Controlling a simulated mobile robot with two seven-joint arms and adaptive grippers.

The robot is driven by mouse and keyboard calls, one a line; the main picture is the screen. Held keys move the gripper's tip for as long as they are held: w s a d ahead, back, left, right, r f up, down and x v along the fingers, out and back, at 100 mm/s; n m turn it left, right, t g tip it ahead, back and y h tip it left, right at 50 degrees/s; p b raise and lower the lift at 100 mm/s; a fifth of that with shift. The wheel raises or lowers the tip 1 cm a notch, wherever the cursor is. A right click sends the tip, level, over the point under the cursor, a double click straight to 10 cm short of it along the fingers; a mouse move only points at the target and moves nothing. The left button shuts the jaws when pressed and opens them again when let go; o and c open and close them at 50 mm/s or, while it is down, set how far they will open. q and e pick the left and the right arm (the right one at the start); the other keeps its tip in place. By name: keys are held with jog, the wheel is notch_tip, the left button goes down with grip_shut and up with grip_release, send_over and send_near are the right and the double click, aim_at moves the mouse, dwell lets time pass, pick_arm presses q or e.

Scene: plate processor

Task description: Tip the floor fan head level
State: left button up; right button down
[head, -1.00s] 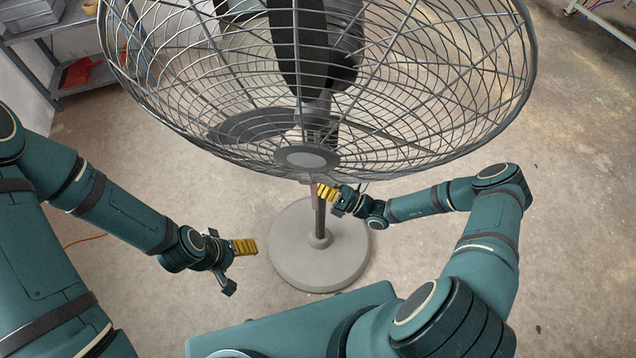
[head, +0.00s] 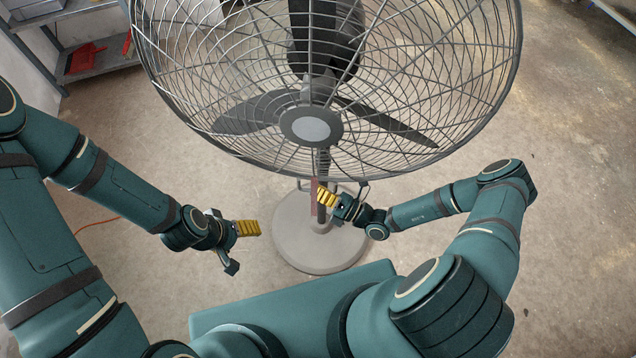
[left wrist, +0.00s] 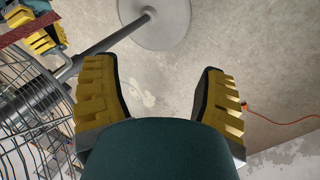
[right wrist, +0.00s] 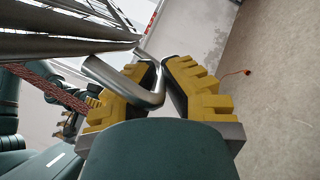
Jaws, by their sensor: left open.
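The floor fan's large round wire-cage head (head: 312,128) faces up toward me, its face tilted back. Its pole (left wrist: 105,40) rises from a round grey base (head: 320,258). A bent metal tube handle (right wrist: 150,95) at the lower cage shows in the right wrist view. My right gripper (head: 328,198) is below the cage by the pole, its yellow fingers shut on this tube. My left gripper (head: 246,246) is open and empty, left of the base and apart from the fan; its spread fingers also show in the left wrist view (left wrist: 160,92).
A reddish strip (head: 314,196) hangs by the pole beside my right gripper. A metal shelf (head: 98,60) with a red item stands at the back left. An orange cable (head: 95,223) lies on the floor at left. The floor around the base is otherwise clear.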

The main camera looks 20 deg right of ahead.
jog(key=shift+a+r, duration=0.15)
jog(key=shift+r, duration=0.25)
jog(key=c, duration=1)
grip_release()
jog(key=shift+c, duration=0.2)
jog(key=shift+f, duration=0.15)
jog(key=shift+s+d+f, duration=0.1)
jog(key=shift+s+d, duration=0.1)
jog(key=shift+d, duration=0.05)
jog(key=v, duration=1.1)
jog(key=shift+s+d, duration=0.15)
jog(key=shift+s, duration=0.05)
jog(key=shift+s+f, duration=0.1)
jog(key=shift+f, duration=0.05)
